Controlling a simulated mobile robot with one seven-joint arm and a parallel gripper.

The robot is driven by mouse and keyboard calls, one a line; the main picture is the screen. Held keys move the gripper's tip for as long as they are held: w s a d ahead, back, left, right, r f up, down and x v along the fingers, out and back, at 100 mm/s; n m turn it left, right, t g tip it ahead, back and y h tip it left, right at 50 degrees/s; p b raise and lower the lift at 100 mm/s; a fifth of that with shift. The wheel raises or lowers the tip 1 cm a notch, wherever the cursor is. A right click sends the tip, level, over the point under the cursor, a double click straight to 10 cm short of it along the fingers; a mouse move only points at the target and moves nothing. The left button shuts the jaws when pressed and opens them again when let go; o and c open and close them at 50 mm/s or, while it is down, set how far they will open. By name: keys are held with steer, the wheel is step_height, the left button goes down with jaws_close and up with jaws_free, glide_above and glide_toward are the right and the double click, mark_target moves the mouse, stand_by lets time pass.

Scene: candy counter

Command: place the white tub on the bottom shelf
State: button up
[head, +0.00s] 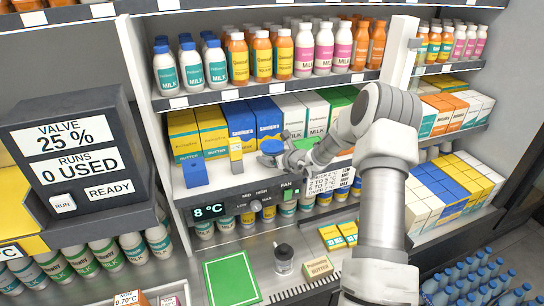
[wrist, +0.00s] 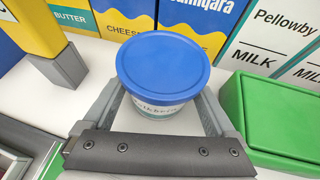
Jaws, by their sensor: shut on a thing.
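The white tub with a blue lid (wrist: 163,70) stands upright between my gripper's fingers in the wrist view. In the head view its blue lid (head: 271,146) shows at the end of my arm. My gripper (head: 270,156) is shut on the tub. It is at the white shelf (head: 222,178) with the row of cartons, above the 8 °C control panel. The tub is in front of the cheese cartons. Its underside is hidden, so I cannot tell whether it touches the shelf.
A yellow-and-grey block (head: 236,158) and a blue block (head: 195,174) stand left of the tub. A green box (wrist: 275,115) is close on its right. Butter, cheese and milk cartons (head: 241,122) line the back. A bottle shelf (head: 230,95) is above.

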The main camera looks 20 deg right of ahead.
steer(key=o, duration=1.3)
steer(key=shift+f, duration=0.1)
steer(key=shift+c, duration=0.2)
steer(key=shift+s+r+p, duration=0.1)
steer(key=shift+r+p, duration=0.2)
steer(key=v, duration=1.1)
steer(key=shift+s+p, duration=0.3)
steer(key=shift+s, duration=0.05)
steer(key=shift+d+r, duration=0.1)
